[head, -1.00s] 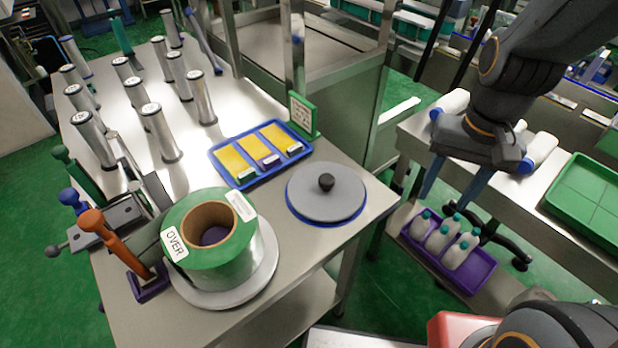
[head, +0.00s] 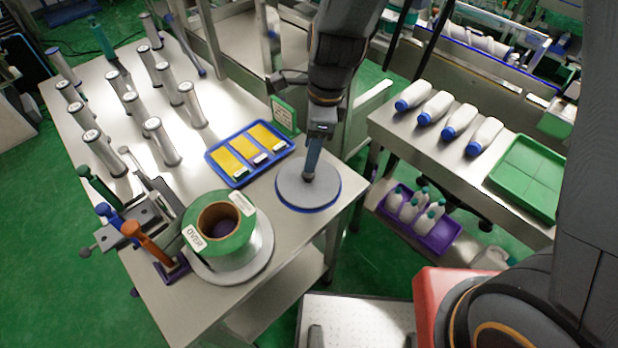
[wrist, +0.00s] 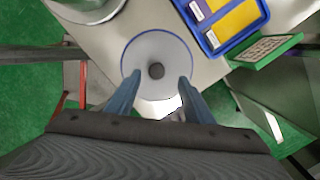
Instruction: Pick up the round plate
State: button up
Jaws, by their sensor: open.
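The round plate (head: 292,190) is a grey disc with a blue rim lying flat near the right edge of the steel table. A dark round knob (wrist: 156,71) stands at its middle in the wrist view. My gripper (head: 308,174) is over the plate in the head view, with blue fingers pointing down, and hides most of the knob. In the wrist view my gripper (wrist: 157,85) has its two fingers spread apart, one on each side below the knob. Nothing is between the fingertips. I cannot tell how far above the plate they are.
A blue tray (head: 213,158) with yellow compartments and a green sign (head: 284,115) stand close behind the plate. A green tape roll (head: 219,228) on a round base is at its left. Several metal cylinders stand further back. The steel table (head: 240,290) has bare surface in front.

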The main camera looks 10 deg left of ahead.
aim_at(308, 178)
jog(key=shift+s+a+f, duration=0.1)
jog(key=shift+s+f, duration=0.05)
jog(key=shift+f, duration=1.4)
jog(key=shift+s+a+f, duration=0.1)
jog(key=shift+s+f, duration=0.05)
jog(key=shift+f, duration=1.35)
grip_shut()
